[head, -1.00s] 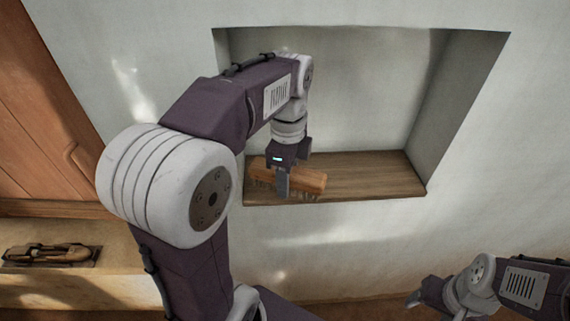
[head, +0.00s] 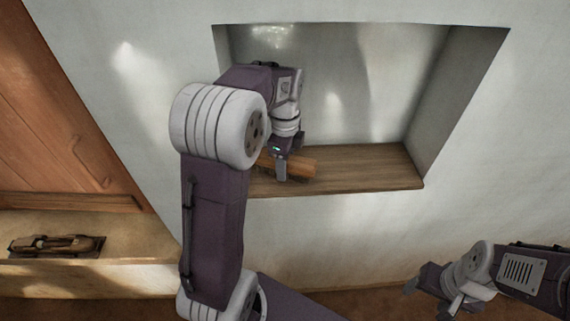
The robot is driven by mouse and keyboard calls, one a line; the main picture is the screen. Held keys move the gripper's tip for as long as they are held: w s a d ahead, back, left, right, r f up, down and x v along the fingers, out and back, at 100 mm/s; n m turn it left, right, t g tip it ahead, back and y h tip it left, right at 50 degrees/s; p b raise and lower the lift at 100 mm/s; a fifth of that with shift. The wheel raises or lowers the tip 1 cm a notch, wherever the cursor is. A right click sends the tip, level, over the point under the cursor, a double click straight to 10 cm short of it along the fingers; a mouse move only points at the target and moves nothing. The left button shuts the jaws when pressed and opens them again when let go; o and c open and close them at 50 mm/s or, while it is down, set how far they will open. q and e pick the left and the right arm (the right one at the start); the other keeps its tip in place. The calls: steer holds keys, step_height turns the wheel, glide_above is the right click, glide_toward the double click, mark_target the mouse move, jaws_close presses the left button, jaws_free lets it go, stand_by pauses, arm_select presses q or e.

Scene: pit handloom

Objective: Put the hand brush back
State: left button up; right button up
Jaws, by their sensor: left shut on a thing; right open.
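The hand brush (head: 299,167) has a brown wooden back and bristles underneath. It is in the wall niche, at the left part of the wooden shelf (head: 370,172). My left gripper (head: 281,172) points down and is shut on the brush. The arm hides the brush's left end. I cannot tell whether the bristles touch the shelf. My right gripper (head: 428,295) is open and empty at the lower right, low in front of the wall and away from the niche.
The right part of the niche shelf is bare. The niche's side walls and front edge bound the space around the brush. A wooden tool (head: 57,244) lies on a ledge at the left, below a wooden door (head: 60,110).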

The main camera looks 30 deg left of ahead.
arm_select(q)
steer(key=shift+f, duration=0.15)
steer(key=o, duration=1.3)
step_height(320, 180, up, 8)
steer(key=shift+p, duration=0.5)
steer(key=shift+f, duration=0.15)
